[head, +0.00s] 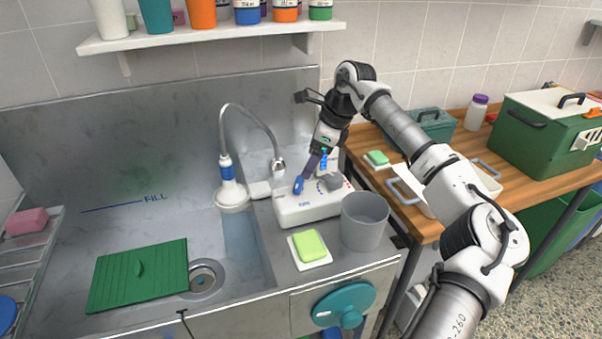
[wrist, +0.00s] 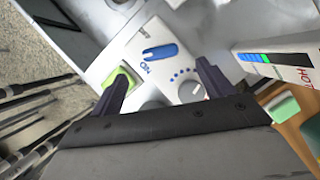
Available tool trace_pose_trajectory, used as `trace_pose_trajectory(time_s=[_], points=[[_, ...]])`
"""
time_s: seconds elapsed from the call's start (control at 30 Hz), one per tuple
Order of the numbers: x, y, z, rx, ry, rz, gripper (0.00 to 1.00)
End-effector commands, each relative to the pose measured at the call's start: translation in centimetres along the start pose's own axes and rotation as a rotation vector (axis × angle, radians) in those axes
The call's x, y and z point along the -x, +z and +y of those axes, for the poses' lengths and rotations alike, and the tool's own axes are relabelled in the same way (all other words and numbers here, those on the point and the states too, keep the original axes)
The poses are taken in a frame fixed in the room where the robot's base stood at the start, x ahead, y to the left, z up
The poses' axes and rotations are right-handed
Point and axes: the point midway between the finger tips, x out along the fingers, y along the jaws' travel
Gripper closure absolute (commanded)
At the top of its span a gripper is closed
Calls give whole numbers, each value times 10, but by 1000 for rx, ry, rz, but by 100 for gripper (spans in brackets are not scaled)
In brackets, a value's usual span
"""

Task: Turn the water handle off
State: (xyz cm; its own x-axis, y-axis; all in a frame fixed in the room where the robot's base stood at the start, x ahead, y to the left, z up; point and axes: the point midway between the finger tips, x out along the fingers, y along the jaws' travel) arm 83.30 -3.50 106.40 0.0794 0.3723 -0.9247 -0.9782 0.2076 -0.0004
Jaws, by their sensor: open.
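The blue water handle (head: 298,184) is a small lever on top of a white control box (head: 305,210) at the right of the sink. In the wrist view, the handle (wrist: 160,52) lies nearly level in the picture, with an "ON" label just below it and a smaller marking above it. A grey dial (wrist: 190,92) with blue dots sits beside it on the box. My gripper (head: 308,170) is above the box, pointing down close to the handle. In the wrist view, my gripper (wrist: 162,72) is open and empty, its fingers spread either side of the handle's line; contact cannot be told.
A curved faucet (head: 226,140) stands left of the box. A grey cup (head: 364,222) and a green sponge (head: 310,245) are in front of it. A lit-strip device (wrist: 272,58) is right in the wrist view. A shelf with bottles (head: 210,36) hangs above.

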Motion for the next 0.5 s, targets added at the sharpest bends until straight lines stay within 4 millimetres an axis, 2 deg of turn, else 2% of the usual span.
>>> trace_pose_trajectory(time_s=[0.2,0.33,0.5], points=[[-42,2,1,0,4,-3,20],[-59,2,1,0,2,-3,20],[-71,2,1,1,1,-3,20]])
